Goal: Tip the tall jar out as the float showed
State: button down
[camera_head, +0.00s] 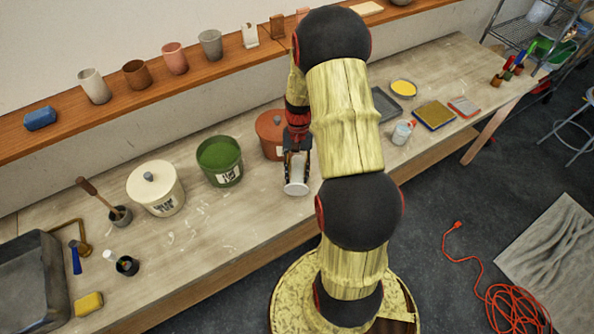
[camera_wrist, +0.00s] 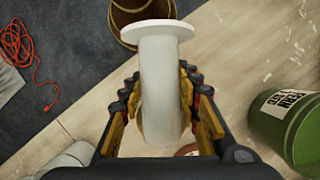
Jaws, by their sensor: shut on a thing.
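My gripper (camera_head: 297,163) is shut on a tall pale jar (camera_head: 297,186) over the middle of the bench. In the wrist view the fingers of my gripper (camera_wrist: 161,98) stand on either side of the jar (camera_wrist: 160,75). There it shows as a smooth rounded body with a wide flat disc at the far end. Its mouth and contents are hidden. I cannot tell whether it touches the bench. No float can be made out. An open bucket of green glaze (camera_head: 219,158) stands to the left; its labelled side shows in the wrist view (camera_wrist: 270,140).
A lidded cream bucket (camera_head: 155,190) stands left of the green one. A small white jar (camera_head: 402,133) stands to the right. The bench front (camera_head: 245,233) is clear. Cups line the shelf (camera_head: 130,95).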

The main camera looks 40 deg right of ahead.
jog(key=shift+w+d+r+g+y+p, duration=0.1)
jog(key=shift+w+d+g+y+p, duration=0.05)
jog(key=shift+g+y+p, duration=0.5)
jog(key=shift+w+d+r+g+y+p, duration=0.2)
jog(key=shift+r+g+y+p, duration=0.2)
jog(key=shift+g+y, duration=0.15)
jog(key=shift+w+d+r+g+y+p, duration=0.15)
jog(key=shift+r+g+y+p, duration=0.15)
jog(key=shift+r+g+y, duration=0.15)
jog(key=shift+f, duration=0.1)
dwell(1.4)
